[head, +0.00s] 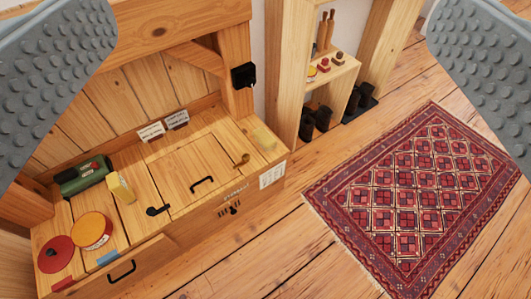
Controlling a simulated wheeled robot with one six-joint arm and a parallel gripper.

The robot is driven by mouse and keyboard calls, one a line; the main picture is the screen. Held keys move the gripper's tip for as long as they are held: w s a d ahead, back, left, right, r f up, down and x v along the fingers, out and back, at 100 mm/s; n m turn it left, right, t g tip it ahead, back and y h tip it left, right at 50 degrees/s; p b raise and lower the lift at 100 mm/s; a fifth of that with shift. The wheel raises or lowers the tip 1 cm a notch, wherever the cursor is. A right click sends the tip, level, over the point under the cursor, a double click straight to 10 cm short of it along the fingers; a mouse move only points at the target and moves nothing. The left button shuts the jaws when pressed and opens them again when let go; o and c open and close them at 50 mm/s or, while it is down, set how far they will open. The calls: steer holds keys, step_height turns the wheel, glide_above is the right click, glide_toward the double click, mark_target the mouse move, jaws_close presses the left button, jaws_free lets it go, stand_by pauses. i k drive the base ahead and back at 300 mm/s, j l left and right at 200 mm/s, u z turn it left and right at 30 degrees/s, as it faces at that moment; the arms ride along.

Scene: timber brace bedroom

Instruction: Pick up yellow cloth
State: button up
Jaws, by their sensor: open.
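My gripper (271,45) is open and empty. Its two grey studded fingers show at the upper left and upper right corners, wide apart. I cannot tell for sure which one is the yellow cloth. Both are well below my fingers, touched by neither.
A green cylinder-like object (82,177), a red disc (56,254) and a yellow-red round tin (92,230) are on the bench's left. Two small cards (163,126) stand at its back. A shelf (333,75) and dark boots (316,121) stand beyond. A patterned red rug (410,190) covers the right floor.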

mark_target(267, 142)
steer(key=k+l+u, duration=0.2)
steer(key=i+l+u, duration=0.2)
steer(key=l, duration=0.25)
steer(key=i+l+u, duration=0.2)
steer(key=l, duration=0.25)
steer(key=i+l+u, duration=0.2)
steer(key=l, duration=0.3)
steer(key=l+u, duration=0.2)
steer(key=l, duration=0.3)
steer(key=l+u, duration=0.2)
steer(key=l, duration=0.3)
